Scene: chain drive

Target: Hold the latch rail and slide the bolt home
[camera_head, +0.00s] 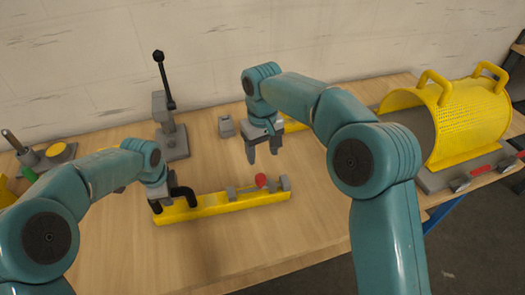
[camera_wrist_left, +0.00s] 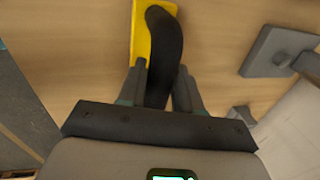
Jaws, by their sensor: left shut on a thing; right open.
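The latch rail (camera_head: 225,205) is a long yellow bar lying on the wooden bench, with a curved black handle (camera_head: 184,192) at its left end. The bolt (camera_head: 246,188) is a grey rod along the rail's right half, with a red knob (camera_head: 261,180) between grey blocks. My left gripper (camera_head: 160,200) is shut on the black handle. In the left wrist view the black handle (camera_wrist_left: 165,55) stands between the fingers, with yellow rail (camera_wrist_left: 141,30) beyond. My right gripper (camera_head: 263,155) is open and empty, above the bench behind the red knob.
A grey stand with a black lever (camera_head: 164,80) stands behind the rail. A small grey block (camera_head: 226,127) sits near it. A yellow perforated guard (camera_head: 470,115) with two handles stands at the right. The bench in front of the rail is clear.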

